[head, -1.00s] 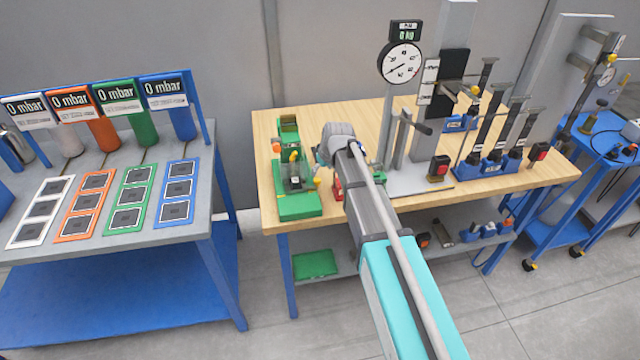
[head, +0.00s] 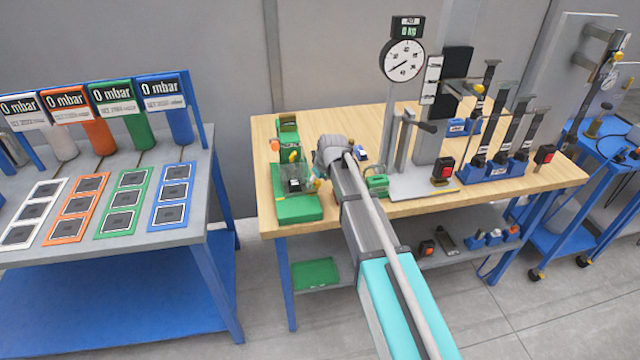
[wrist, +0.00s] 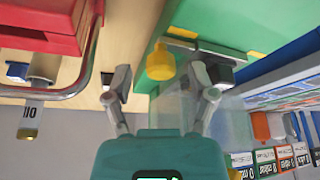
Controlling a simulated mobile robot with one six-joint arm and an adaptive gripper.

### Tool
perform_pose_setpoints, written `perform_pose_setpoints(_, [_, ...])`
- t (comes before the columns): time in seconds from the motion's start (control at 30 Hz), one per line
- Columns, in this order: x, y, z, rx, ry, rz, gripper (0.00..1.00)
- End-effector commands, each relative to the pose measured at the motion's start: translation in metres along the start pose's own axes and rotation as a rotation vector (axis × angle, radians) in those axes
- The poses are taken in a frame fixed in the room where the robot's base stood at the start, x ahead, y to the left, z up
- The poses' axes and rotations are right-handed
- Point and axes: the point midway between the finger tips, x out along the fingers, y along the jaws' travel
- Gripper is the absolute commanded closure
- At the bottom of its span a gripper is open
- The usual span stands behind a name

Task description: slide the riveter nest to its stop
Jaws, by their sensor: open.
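The green riveter (head: 297,207) stands at the left end of the wooden table. Its dark nest area (head: 297,184) sits behind a clear guard, low on the green base. In the wrist view the green base (wrist: 240,20) fills the upper right, with a yellow knob (wrist: 160,62) on its edge. My gripper (wrist: 158,94) is open and empty, its two fingers spread to either side below the knob. The knob lies just beyond the fingertips, in line with the gap; I see no contact. In the head view my wrist hides most of the gripper beside the riveter's right side.
A dial stand (head: 388,120) and several lever presses (head: 505,165) stand to the right. A blue bench (head: 110,235) is left, across a gap.

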Motion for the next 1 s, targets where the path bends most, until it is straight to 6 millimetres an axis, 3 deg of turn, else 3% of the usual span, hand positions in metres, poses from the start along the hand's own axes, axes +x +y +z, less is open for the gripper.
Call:
perform_pose_setpoints(0.27, [0.0002,0.0000,-0.0001,0.000,0.000,0.000,0.27])
perform_pose_setpoints(0.67, [0.0002,0.0003,0.0000,0.000,0.000,0.000,0.98])
perform_pose_setpoints(1.0, [-0.0032,-0.0029,0.0085,0.000,0.000,0.001,1.00])
